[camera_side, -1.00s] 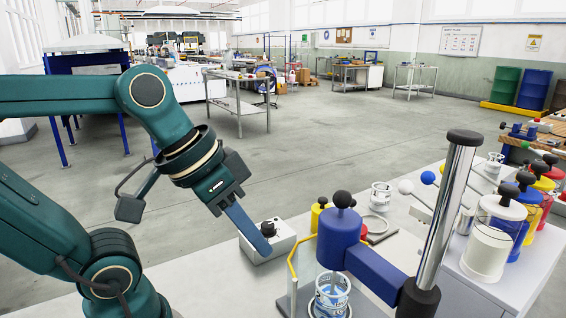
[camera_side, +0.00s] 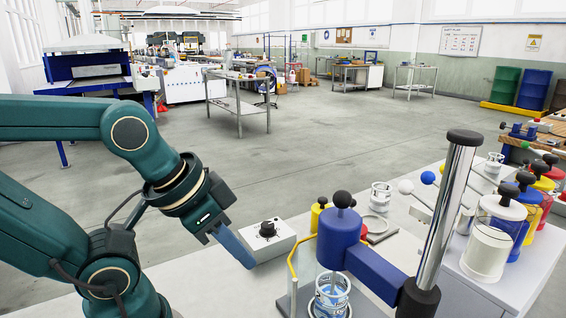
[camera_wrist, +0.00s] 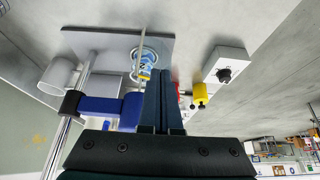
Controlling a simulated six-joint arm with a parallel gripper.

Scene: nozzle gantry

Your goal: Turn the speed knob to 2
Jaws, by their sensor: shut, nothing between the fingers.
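The speed knob (camera_side: 267,229) is a small black knob on top of a light grey box (camera_side: 282,243) on the bench. The wrist view also shows the knob (camera_wrist: 224,74) on its box (camera_wrist: 226,57), right of my fingers. My gripper (camera_side: 250,264) is shut and empty, with its blue fingers pointing down beside the left front of the box. The fingers (camera_wrist: 161,75) show side by side in the wrist view, apart from the knob. Marks around the knob are too small to read, so its setting cannot be told.
A yellow bent rod (camera_side: 293,262) and a yellow weight (camera_side: 319,214) are close to the box. Bare bench lies in front.

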